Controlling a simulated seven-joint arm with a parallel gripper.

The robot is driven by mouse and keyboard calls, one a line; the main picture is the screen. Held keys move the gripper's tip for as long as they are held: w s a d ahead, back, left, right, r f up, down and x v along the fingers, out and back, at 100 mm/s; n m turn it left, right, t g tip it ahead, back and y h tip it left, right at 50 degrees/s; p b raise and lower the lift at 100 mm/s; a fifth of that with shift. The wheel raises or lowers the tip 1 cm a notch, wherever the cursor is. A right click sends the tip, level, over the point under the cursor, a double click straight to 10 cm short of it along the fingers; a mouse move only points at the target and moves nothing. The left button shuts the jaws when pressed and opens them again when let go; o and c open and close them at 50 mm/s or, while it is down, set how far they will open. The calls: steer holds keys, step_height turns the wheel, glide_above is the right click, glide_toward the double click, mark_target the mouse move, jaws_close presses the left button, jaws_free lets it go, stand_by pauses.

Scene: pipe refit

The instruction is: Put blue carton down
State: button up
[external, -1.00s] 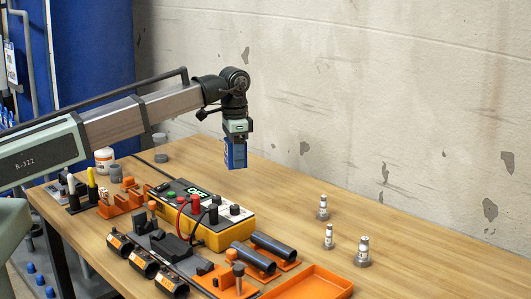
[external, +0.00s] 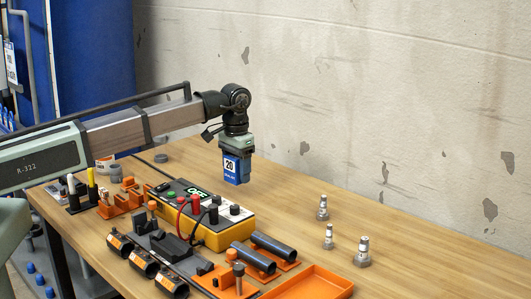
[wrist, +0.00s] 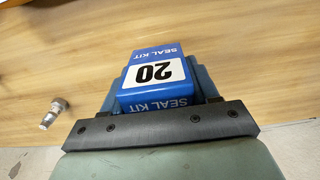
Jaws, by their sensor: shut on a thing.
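The blue carton (external: 237,170) is a small upright box with a white label reading 20. In the wrist view the carton (wrist: 158,72) shows "SEAL KIT" lettering and sits between my fingers. My gripper (external: 236,152) is shut on it and points down. The carton hangs over the back part of the wooden table (external: 330,212), behind the yellow meter. Whether its bottom touches the table is hard to tell.
A yellow meter (external: 222,238) with red and black leads stands in front of the carton. Black tubes (external: 272,248) on orange holders and an orange tray (external: 310,284) lie nearer. Several metal fittings (external: 322,208) stand to the right.

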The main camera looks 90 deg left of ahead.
mark_target(238, 198)
steer(key=shift+f, duration=2.65)
steer(key=shift+f, duration=0.15)
steer(key=o, duration=1.1)
steer(key=shift+c, duration=0.2)
step_height(238, 198, up, 12)
steer(key=shift+r, duration=0.2)
